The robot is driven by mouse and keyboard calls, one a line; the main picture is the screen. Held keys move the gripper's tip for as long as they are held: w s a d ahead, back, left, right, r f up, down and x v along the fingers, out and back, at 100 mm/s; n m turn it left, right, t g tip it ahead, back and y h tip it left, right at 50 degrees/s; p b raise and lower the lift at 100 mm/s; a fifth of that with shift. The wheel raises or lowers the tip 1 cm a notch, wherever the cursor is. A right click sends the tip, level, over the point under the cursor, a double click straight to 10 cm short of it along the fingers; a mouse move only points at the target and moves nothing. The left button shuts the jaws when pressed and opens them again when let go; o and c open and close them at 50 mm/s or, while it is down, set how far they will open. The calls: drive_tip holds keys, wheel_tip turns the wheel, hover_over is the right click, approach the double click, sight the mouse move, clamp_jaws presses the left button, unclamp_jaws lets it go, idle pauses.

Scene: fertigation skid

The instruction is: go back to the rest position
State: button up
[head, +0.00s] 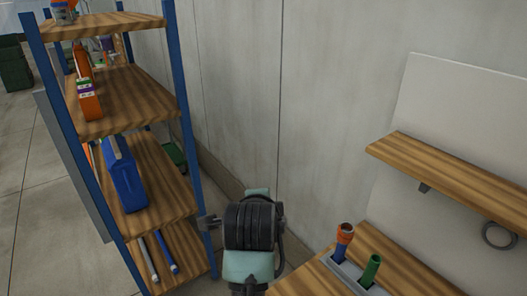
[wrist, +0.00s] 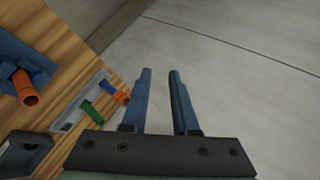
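My gripper (wrist: 160,72) shows in the wrist view with its two blue fingers apart and nothing between them. Bare concrete floor (wrist: 230,60) lies beyond the fingertips. The gripper is to the right of the wooden bench (wrist: 62,40), clear of its edge. In the head view my arm stands at the lower middle, between the shelf rack and the bench. The fingers cannot be made out there.
The blue-framed shelf rack (head: 183,115) stands left of my arm, loaded with several items. A wall (head: 300,80) is behind. The bench (head: 310,282) at right holds a grey holder (head: 343,272) with an orange-and-blue piece (head: 343,240) and a green tube (head: 371,270). A wooden shelf (head: 450,180) juts above it.

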drive_tip(key=s+r+n+t, duration=0.2)
drive_tip(key=r+n+t, duration=0.1)
drive_tip(key=r, duration=0.6)
drive_tip(key=s+r+n+t+b, duration=0.1)
drive_tip(key=r+n+t, duration=0.25)
drive_tip(key=r, duration=0.45)
drive_tip(key=s+r+n+t, duration=0.2)
drive_tip(key=r+n+t, duration=0.15)
drive_tip(key=r, duration=0.55)
drive_tip(key=s+r+n+t+b, duration=0.1)
drive_tip(key=s+r+n+t, duration=0.6)
drive_tip(key=s+r, duration=0.7)
drive_tip(key=shift+s+r+n+y, duration=0.15)
drive_tip(key=shift+s+n+y, duration=0.2)
drive_tip(key=shift+s, duration=0.55)
